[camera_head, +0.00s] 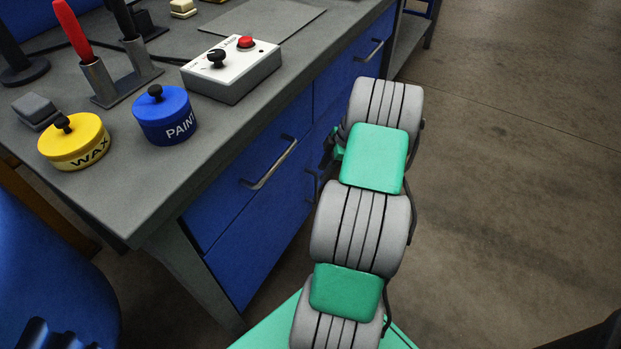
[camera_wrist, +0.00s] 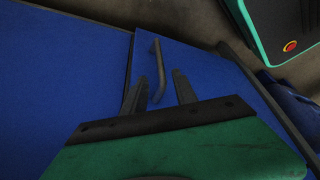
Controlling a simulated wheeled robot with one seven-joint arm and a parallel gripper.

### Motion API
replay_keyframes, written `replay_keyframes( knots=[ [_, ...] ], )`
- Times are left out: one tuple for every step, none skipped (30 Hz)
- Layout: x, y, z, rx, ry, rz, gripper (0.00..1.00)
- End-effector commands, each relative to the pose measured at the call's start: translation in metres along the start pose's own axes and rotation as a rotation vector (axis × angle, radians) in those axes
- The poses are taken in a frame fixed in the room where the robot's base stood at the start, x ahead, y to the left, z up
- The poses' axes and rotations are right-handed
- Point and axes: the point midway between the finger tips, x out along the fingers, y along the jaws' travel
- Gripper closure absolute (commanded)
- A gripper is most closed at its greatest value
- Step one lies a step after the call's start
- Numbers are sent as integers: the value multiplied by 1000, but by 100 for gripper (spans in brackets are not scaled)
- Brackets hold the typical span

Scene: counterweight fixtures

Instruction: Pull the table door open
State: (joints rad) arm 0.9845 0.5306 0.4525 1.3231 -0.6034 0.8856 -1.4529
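The table door (camera_head: 262,253) is a blue panel low in the grey workbench, below a drawer. It looks closed in the head view. Its dark bar handle (camera_head: 312,186) shows just left of my arm. In the wrist view, the blue door (camera_wrist: 208,75) fills the middle and its handle (camera_wrist: 158,68) stands out from it. My gripper (camera_wrist: 159,80) is open, with one dark finger on each side of the handle in the picture. I cannot tell whether a finger touches it. In the head view my arm hides most of the gripper.
A drawer with a bar handle (camera_head: 270,165) sits above the door. On the bench top (camera_head: 160,200) stand a yellow wax tin (camera_head: 75,150), a blue paint tin (camera_head: 165,120) and a control box (camera_head: 232,80). Open floor (camera_head: 510,170) lies to the right.

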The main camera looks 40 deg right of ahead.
Motion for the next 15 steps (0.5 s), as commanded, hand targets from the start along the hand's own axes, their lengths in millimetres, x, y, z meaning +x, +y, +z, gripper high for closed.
replay_keyframes(
  knots=[
    [13, -1, 0, -1, 2, -4, 66],
    [19, -1, 0, -2, 2, -5, 66],
    [28, -1, -1, -2, 1, -6, 66],
    [34, -1, -1, -3, 1, -5, 66],
    [40, -1, -1, -2, 1, -5, 66],
    [48, -1, -1, -2, 1, -5, 66],
    [52, -1, -1, -2, 1, -5, 66],
    [57, -1, -1, -2, 1, -4, 66],
    [61, 0, -1, -2, 0, -3, 66],
    [64, 0, -1, -2, 0, -2, 66],
    [66, 0, -1, -1, 0, -2, 66],
    [68, 0, -1, -1, -1, -2, 66],
    [69, 0, -1, -1, -1, -1, 66],
    [69, 0, -1, 0, -1, -1, 66],
    [69, 0, -1, 0, -1, -1, 66]
  ],
)
